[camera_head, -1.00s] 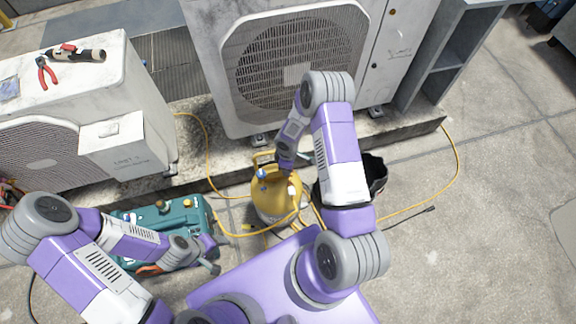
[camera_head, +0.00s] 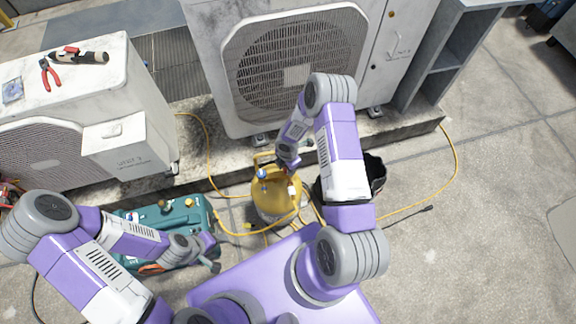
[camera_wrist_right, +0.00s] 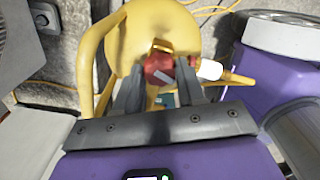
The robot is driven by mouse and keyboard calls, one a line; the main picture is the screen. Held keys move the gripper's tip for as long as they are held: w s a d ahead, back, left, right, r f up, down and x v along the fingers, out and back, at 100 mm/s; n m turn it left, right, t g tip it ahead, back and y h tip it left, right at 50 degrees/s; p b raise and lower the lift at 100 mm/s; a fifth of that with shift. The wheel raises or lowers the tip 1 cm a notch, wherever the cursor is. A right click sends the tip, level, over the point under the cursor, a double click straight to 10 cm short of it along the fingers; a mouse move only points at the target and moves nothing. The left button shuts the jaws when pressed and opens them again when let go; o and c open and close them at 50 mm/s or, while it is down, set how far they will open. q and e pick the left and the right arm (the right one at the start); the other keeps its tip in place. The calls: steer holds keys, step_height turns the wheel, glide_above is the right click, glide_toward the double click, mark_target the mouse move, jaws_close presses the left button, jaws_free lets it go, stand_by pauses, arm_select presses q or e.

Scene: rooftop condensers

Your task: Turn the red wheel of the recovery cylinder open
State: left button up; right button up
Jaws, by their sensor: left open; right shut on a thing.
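The yellow recovery cylinder (camera_head: 277,203) stands upright on the ground in front of the large condenser, and its top fills the upper middle of the right wrist view (camera_wrist_right: 150,35). Its red wheel (camera_wrist_right: 160,69) sits between the fingers of my right gripper (camera_wrist_right: 160,82), which is shut on it. In the head view my right gripper (camera_head: 285,164) is over the cylinder's top and mostly hides the wheel. My left gripper (camera_head: 212,254) is open and empty, low beside the teal machine, away from the cylinder.
A teal machine (camera_head: 183,216) stands left of the cylinder. A black bucket (camera_head: 376,172) is close on its right, partly behind my right arm. Yellow hoses (camera_head: 458,165) lie around them. The large condenser (camera_head: 215,60) stands behind. Red pliers (camera_head: 48,72) lie on the left unit.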

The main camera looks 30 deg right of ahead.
steer(key=shift+d+n, duration=0.1)
steer(key=shift+n, duration=0.9)
steer(key=o, duration=1)
steer(key=shift+o, duration=0.2)
steer(key=shift+r, duration=0.1)
step_height(320, 180, up, 7)
steer(key=p, duration=0.3)
steer(key=shift+r, duration=0.2)
steer(key=shift+s, duration=0.1)
